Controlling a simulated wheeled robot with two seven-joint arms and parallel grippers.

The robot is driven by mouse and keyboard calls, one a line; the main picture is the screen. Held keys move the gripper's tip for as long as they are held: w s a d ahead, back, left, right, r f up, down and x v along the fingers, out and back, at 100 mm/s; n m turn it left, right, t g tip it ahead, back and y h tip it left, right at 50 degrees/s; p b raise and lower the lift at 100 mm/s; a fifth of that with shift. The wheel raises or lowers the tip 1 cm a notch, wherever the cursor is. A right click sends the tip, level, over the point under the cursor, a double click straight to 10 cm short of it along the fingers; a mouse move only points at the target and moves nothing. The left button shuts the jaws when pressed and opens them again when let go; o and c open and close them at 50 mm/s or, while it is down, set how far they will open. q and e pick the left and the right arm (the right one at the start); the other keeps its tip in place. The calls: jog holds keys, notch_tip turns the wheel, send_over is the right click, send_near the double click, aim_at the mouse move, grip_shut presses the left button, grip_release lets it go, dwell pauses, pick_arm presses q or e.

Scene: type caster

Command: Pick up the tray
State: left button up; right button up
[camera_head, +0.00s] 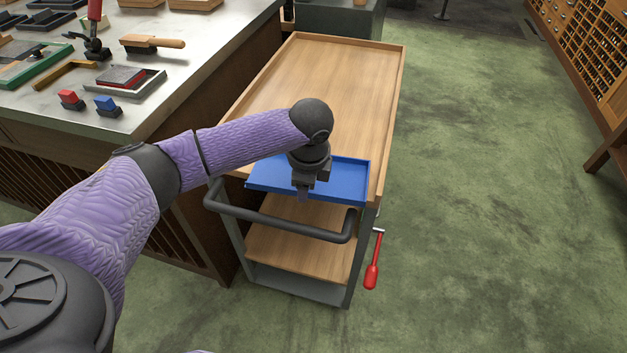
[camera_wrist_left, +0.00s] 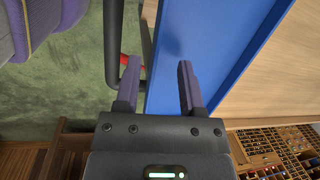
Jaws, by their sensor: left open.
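The blue tray (camera_head: 346,177) lies on the near end of the wooden cart top, close to the cart's handle. My left gripper (camera_head: 304,194) is over the tray's near edge in the head view, pointing down. In the left wrist view the left gripper (camera_wrist_left: 160,64) is open, with its two fingers apart. The tray's edge runs between the fingers there, and one finger is over the blue tray (camera_wrist_left: 208,40). I cannot tell how deep the fingers reach. My left wrist and hand hide part of the tray in the head view. My right gripper is not in view.
The wooden cart (camera_head: 345,85) has a dark bar handle (camera_head: 280,226) in front and a red-handled crank (camera_head: 372,275) on its right side. A workbench (camera_head: 190,75) with tools stands at left. Green floor (camera_head: 480,190) is clear at right.

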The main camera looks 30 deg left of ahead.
pick_arm(q)
jog(key=shift+f, duration=0.75)
jog(key=shift+s+r, duration=0.25)
jog(key=shift+s+d, duration=0.1)
grip_shut()
jog(key=shift+w, duration=0.2)
jog(key=shift+s, duration=0.1)
